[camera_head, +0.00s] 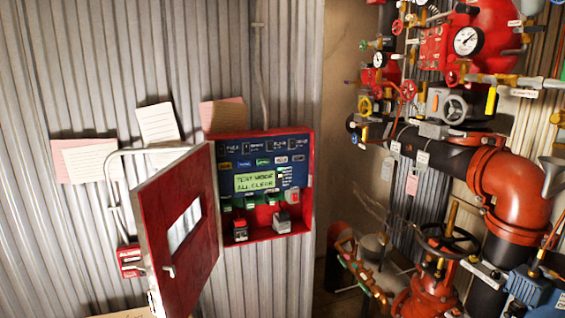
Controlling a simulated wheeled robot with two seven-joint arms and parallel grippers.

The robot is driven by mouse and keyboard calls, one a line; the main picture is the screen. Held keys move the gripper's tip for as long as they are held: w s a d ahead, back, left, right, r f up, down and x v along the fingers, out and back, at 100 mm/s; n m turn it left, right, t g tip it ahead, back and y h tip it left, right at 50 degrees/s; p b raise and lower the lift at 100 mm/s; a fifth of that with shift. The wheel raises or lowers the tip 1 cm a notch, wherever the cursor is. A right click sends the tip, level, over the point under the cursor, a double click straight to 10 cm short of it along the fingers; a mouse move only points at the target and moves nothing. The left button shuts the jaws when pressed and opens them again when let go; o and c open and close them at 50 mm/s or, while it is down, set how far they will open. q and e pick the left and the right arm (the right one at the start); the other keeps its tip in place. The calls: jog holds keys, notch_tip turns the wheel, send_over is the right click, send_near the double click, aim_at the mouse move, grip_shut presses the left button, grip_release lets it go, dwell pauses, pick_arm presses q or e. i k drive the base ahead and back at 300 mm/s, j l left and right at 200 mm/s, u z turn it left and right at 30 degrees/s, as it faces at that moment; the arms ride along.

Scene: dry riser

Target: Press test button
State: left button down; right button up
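A red control box (309,190) is fixed to the corrugated wall, and its red door (178,236) stands open to the left. Inside is a dark blue panel (238,158) with a lit green display (255,183) that seems to read "TEST MODE ALL CLEAR". Rows of small coloured labelled buttons or lamps (263,162) sit above the display. Green parts and a red switch (292,196) sit below and right of it. The labels are too small to tell which is the test button. Neither of my grippers can be made out in the view.
Red pipes (512,185), valves and gauges (467,41) crowd the right side. A small red box (130,261) is on the wall left of the door. Paper sheets (158,124) hang above. The space directly before the panel looks clear; the open door sticks out at left.

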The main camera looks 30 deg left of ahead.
aim_at(284, 159)
jog(key=i+l, duration=0.4)
jog(key=i, duration=0.2)
jog(key=i+l, duration=0.4)
jog(key=i, duration=0.2)
jog(key=u, duration=1.65)
